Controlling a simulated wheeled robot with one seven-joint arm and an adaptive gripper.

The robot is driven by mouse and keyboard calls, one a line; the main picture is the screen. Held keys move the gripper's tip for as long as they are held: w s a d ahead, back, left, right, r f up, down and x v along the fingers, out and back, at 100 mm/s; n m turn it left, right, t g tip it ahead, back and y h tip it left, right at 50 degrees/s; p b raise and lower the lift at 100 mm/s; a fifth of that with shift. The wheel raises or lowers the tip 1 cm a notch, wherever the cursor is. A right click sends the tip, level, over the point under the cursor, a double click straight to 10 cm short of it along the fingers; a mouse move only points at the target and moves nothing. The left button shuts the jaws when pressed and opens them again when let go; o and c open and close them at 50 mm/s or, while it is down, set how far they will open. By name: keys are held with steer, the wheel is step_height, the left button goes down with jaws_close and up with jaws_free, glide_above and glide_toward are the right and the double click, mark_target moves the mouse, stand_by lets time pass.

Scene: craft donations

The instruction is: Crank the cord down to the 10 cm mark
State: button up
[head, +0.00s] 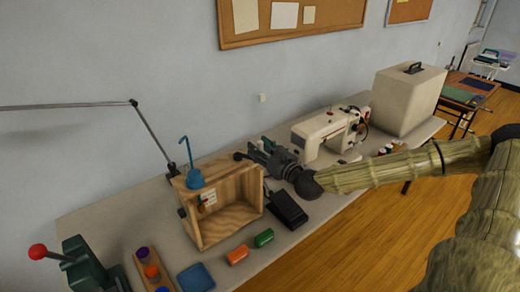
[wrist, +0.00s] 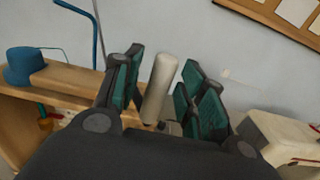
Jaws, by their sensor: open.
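The wooden box (head: 245,192) stands open-fronted on the table, with a blue spool-like part and upright blue hook (head: 195,178) on top. A small pale card (head: 209,197) and an orange-brown piece show at its left inside; the card's marks are too small to read. In the wrist view the box top (wrist: 75,78) and blue part (wrist: 25,68) are at left. A pale upright cylinder, seemingly the crank handle (wrist: 160,88), stands between my gripper's green-padded fingers (wrist: 163,75). My gripper (head: 252,153) is open at the box's right rear, with visible gaps around the handle.
A sewing machine (head: 328,132) and pale case (head: 408,98) stand to the right. A black pedal-like object (head: 287,208) lies beside the box. Green (head: 264,237) and orange (head: 238,254) spools and a blue dish (head: 195,277) lie in front. A lamp arm (head: 150,138) rises behind.

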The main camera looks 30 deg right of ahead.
jaws_close()
steer(key=shift+a+f+b, duration=0.2)
steer(key=shift+a+b, duration=0.1)
steer(key=shift+b, duration=1.1)
